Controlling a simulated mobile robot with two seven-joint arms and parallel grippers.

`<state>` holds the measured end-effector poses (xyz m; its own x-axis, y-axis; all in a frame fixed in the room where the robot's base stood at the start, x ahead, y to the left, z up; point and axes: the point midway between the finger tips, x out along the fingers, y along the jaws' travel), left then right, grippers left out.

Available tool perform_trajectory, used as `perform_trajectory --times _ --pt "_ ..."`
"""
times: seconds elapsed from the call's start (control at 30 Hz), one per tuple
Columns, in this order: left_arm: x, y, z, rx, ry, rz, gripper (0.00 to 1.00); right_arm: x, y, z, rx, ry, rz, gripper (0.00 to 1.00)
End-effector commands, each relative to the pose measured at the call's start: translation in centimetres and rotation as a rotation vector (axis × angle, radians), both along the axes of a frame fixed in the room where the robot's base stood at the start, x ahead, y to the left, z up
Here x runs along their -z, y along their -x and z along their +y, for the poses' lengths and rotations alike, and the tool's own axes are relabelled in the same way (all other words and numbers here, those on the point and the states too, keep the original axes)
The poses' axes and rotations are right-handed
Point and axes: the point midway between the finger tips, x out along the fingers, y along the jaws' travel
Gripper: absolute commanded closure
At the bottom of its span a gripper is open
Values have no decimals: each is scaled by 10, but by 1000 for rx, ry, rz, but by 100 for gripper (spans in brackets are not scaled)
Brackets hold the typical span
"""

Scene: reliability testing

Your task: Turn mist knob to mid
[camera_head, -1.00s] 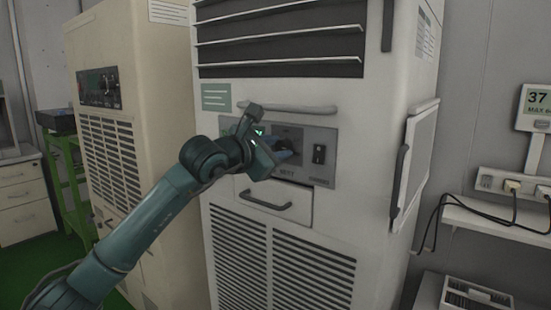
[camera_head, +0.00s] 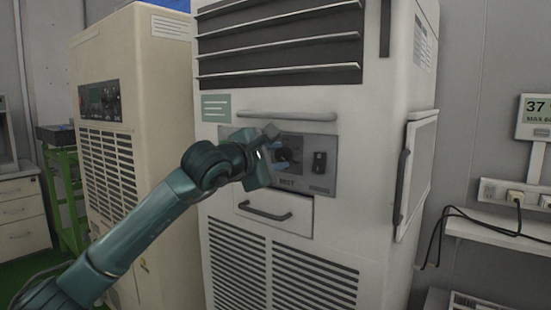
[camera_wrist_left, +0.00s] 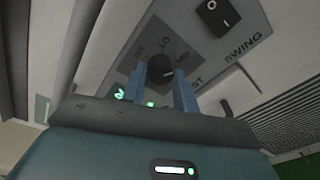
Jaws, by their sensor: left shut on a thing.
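The mist knob (camera_head: 284,156) is a dark round knob on the grey control panel (camera_head: 322,189) of the tall white unit. In the left wrist view the knob (camera_wrist_left: 160,69) sits between my two blue fingers, with "LO" and "MID" printed around it and part of "MIST" below. My left gripper (camera_head: 280,158) is shut on the knob, and its fingertips also show in the wrist view (camera_wrist_left: 162,75). The fingers hide part of the knob and its lettering, so its exact setting is unclear. My right gripper is out of view.
A black rocker switch (camera_head: 319,162) marked "SWING" is right of the knob. Bar handles sit above (camera_head: 287,116) and below (camera_head: 264,212) the panel. A beige cabinet (camera_head: 150,60) stands left; a wall shelf (camera_head: 490,228) with cables is right.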

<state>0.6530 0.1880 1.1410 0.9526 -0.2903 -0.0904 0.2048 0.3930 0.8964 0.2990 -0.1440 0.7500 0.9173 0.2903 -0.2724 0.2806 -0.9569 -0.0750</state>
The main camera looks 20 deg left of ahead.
Motion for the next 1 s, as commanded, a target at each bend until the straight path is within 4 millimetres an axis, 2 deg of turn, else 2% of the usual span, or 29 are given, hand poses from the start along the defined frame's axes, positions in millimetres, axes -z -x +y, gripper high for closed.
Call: perform_trajectory --times 0.27,0.3,0.53,0.83,1.0 --pt "0 0 -1 2 1 0 93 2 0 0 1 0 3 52" --pt "0 0 -1 2 1 0 67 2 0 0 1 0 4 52" --pt "0 0 0 1 1 1 49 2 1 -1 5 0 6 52" --pt "0 3 1 1 1 0 49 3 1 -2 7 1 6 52" --pt "-1 24 8 -1 -1 -2 49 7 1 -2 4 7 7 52"
